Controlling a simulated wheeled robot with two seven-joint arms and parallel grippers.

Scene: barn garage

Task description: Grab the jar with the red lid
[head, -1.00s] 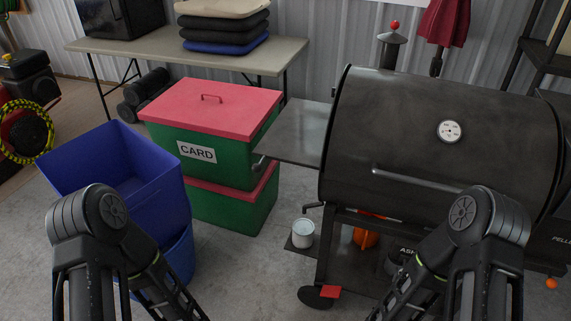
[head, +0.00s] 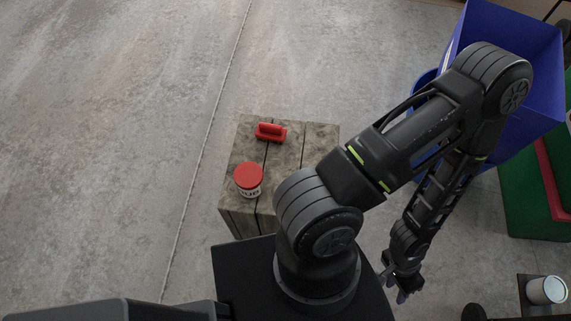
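The jar with the red lid (head: 248,179) stands upright on a weathered wooden crate (head: 300,150) near the middle of the head view. Its body is white with dark lettering, partly readable.
A red handled object (head: 270,132) lies on the crate behind the jar. A blue bin (head: 535,75) and a green box (head: 520,205) stand at the right. A white can (head: 546,290) sits at the lower right. The concrete floor left of the crate is clear.

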